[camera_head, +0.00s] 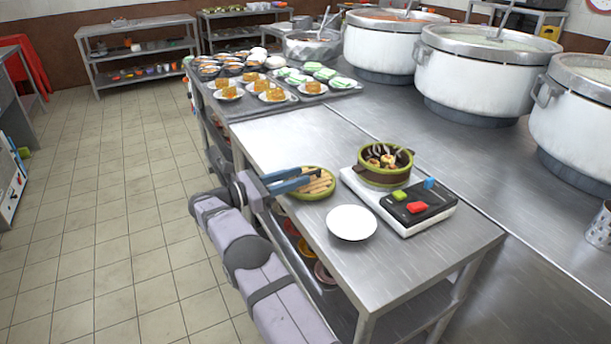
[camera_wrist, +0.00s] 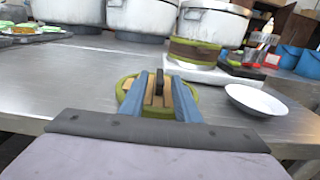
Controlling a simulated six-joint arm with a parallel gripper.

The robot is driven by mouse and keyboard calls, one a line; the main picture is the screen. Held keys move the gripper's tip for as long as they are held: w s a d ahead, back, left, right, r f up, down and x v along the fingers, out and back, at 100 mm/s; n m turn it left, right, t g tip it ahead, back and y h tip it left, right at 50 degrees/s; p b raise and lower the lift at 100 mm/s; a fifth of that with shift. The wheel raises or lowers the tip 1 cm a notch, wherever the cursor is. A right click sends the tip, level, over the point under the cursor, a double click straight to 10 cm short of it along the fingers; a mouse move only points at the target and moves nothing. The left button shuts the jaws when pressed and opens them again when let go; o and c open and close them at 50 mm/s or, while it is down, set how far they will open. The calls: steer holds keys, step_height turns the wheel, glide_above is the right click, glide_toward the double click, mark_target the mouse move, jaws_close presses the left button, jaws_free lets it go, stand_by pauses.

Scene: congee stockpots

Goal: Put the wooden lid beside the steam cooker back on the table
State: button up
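The wooden lid (camera_head: 319,184), round with pale slats and a green rim, is at the table's left edge. In the wrist view the lid (camera_wrist: 128,84) lies in front of my gripper. My gripper (camera_head: 304,177) reaches over it from the left. Its two blue fingers (camera_wrist: 160,82) are apart, with the lid's narrow upright handle between them; I see no clear contact. The fingers hide part of the lid. The steam cooker (camera_head: 384,167), a green and brown pot with food inside, stands on a white and black burner unit (camera_head: 424,203) right of the lid.
A white plate (camera_head: 351,223) lies in front of the lid and cooker. The steel table (camera_head: 285,137) is clear behind the lid. Trays of small dishes (camera_head: 262,100) stand farther back. Large stockpots (camera_head: 474,75) line the right counter. A lower shelf holds bowls.

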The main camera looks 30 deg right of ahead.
steer(key=a, duration=0.7)
steer(key=shift+a, duration=0.4)
steer(key=s+a+f+m+y, duration=0.4)
steer(key=s+f+m+y, duration=0.15)
steer(key=s, duration=0.65)
steer(key=s+a+f+m+y, duration=0.4)
steer(key=s+m+y, duration=0.2)
steer(key=s, duration=0.6)
steer(key=s+a+f+m+y, duration=0.3)
steer(key=s+f+m+y, duration=0.25)
steer(key=s, duration=0.65)
step_height(320, 180, up, 24)
steer(key=m+y+p, duration=0.1)
steer(key=p, duration=2.1)
steer(key=shift+a+p, duration=0.3)
steer(key=shift+p, duration=0.05)
